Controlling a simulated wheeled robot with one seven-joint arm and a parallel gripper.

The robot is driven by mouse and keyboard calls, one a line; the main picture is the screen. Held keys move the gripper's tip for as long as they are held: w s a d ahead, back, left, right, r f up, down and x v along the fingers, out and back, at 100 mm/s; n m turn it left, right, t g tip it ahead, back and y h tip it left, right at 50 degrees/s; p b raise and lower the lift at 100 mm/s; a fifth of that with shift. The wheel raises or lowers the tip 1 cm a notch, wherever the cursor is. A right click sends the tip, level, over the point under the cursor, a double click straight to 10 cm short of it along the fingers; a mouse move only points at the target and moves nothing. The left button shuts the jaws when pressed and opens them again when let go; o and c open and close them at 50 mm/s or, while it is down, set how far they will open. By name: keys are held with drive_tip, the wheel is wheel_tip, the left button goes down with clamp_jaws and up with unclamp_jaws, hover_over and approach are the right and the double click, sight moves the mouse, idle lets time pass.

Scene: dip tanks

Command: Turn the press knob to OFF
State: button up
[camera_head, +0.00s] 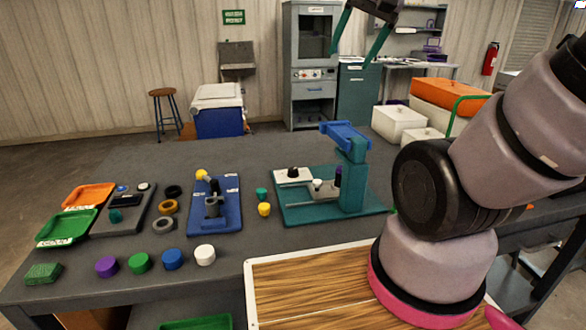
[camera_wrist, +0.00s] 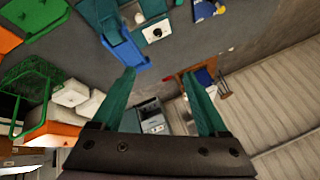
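The press (camera_head: 352,175) has a teal base, a teal column and a blue head, and stands on the dark table. A white box with a black knob (camera_head: 293,172) sits at the back left of its base. The knob also shows in the wrist view (camera_wrist: 158,32), near the top. The knob's pointer and any OFF mark are too small to read. My gripper (camera_head: 352,58) is high above the table, beyond the press and well apart from the knob. Its teal fingers are spread and empty, as the wrist view (camera_wrist: 159,75) also shows.
A blue fixture (camera_head: 228,212) stands left of the press. Small yellow and teal pieces (camera_head: 264,209) lie between them. Coloured caps (camera_head: 172,259), rings and trays (camera_head: 67,228) fill the table's left side. White bins (camera_head: 397,124) and an orange bin (camera_head: 446,95) stand right of the press.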

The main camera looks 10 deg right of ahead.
drive_tip(key=w+f+m+g+h, duration=0.1)
drive_tip(key=w+f+m+g, duration=0.2)
drive_tip(key=w, duration=0.9)
drive_tip(key=m+g, duration=0.3)
drive_tip(key=m, duration=0.4)
hover_over(293, 169)
wheel_tip(293, 169, down, 28)
drive_tip(key=shift+h, duration=0.4)
wheel_tip(293, 169, down, 11)
drive_tip(key=shift+w, duration=0.1)
clamp_jaws()
